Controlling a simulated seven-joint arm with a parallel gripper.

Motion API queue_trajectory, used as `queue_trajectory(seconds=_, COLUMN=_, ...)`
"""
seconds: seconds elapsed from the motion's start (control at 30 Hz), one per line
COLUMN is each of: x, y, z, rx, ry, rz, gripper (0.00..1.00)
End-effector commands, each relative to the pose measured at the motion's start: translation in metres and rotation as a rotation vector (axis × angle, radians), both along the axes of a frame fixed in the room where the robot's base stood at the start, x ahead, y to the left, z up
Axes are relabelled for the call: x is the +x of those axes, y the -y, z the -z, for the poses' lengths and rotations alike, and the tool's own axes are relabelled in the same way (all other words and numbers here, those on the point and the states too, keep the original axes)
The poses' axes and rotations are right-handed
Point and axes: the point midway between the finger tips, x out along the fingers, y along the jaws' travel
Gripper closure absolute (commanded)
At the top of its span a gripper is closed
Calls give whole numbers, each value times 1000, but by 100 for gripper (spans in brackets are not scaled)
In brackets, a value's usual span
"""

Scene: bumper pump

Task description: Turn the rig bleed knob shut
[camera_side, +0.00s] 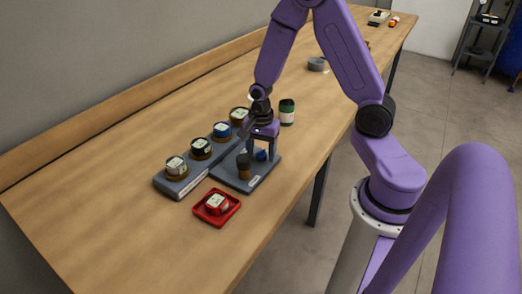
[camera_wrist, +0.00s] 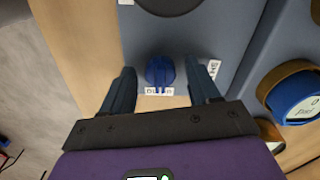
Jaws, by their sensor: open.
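The blue knob (camera_wrist: 160,72) sits on the grey rig plate (camera_wrist: 140,40) in the wrist view, with a raised bar across its top. A white label below it is partly readable, starting "BL". Another white label (camera_wrist: 214,69) beside the right finger seems to begin "SH". My gripper (camera_wrist: 170,67) is open, with one finger on each side of the knob and a gap at both sides. In the side view my gripper (camera_side: 262,147) points down over the blue knob (camera_side: 261,155), at the far part of the rig plate (camera_side: 226,177).
A green-banded can (camera_side: 287,112) stands behind right.

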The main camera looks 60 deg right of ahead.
Motion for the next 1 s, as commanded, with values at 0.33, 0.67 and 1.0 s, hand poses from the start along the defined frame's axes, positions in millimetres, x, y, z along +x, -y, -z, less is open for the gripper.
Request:
queue_trajectory(seconds=0.33, x=0, y=0, z=0, rx=0, ry=1, rz=0, gripper=75)
queue_trajectory(seconds=0.67, x=0, y=0, z=0, rx=0, ry=1, rz=-13, gripper=95)
queue_trajectory(seconds=1.0, x=0, y=0, z=0, rx=1, ry=2, rz=-184, gripper=95)
